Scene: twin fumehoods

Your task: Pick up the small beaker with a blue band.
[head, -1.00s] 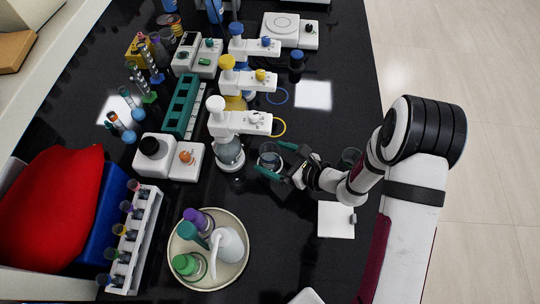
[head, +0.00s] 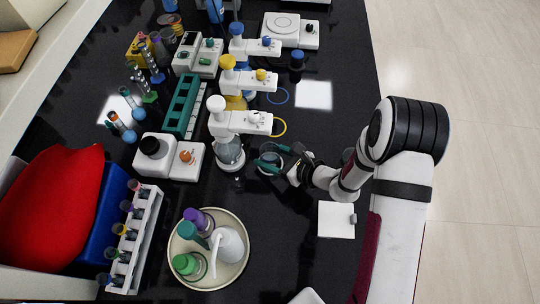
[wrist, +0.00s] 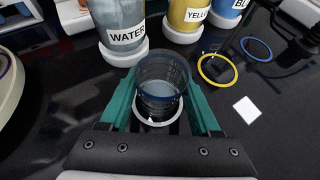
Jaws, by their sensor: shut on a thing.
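The small clear beaker with a blue band (wrist: 162,78) is between the teal fingers of my gripper (wrist: 162,98) in the wrist view. The blue band runs around its rim, and the beaker looks upright. My gripper is shut on it, one finger on each side. A white ring shows below the beaker; I cannot tell whether the beaker touches the bench. In the head view the beaker (head: 270,163) is partly hidden by my gripper (head: 269,157), just right of the water bottle (head: 231,152).
Water, yellow (wrist: 186,14) and blue (wrist: 229,8) labelled bottles stand close beyond the beaker. A yellow ring (wrist: 217,68) and a blue ring (wrist: 256,49) lie on the black bench. A round tray (head: 236,276) with bottles is at front left. A white square pad (head: 337,220) lies near my arm.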

